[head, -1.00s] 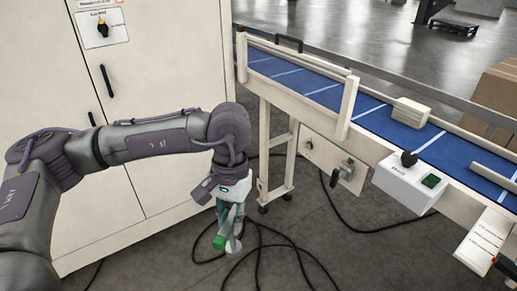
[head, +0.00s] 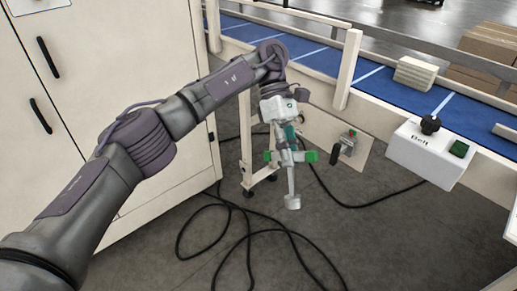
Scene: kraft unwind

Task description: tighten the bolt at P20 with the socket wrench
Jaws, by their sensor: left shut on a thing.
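My left gripper (head: 287,155) is in front of the conveyor's near leg, pointing down. It is shut on the socket wrench (head: 291,185), a silver tool hanging below the jaws with its wider end (head: 292,202) lowest. Green pieces show on both sides of the jaws; I cannot tell whether they belong to the tool or the fingers. The wrench is in the air above the dark floor. I cannot make out the bolt or a P20 mark. My right gripper is not in view.
A blue belt conveyor (head: 381,84) runs along the right, with a white Belt control box (head: 425,158) on its side. A small panel with a switch (head: 348,141) is below it. A cream cabinet (head: 120,70) stands left. Black cables (head: 235,232) lie on the floor.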

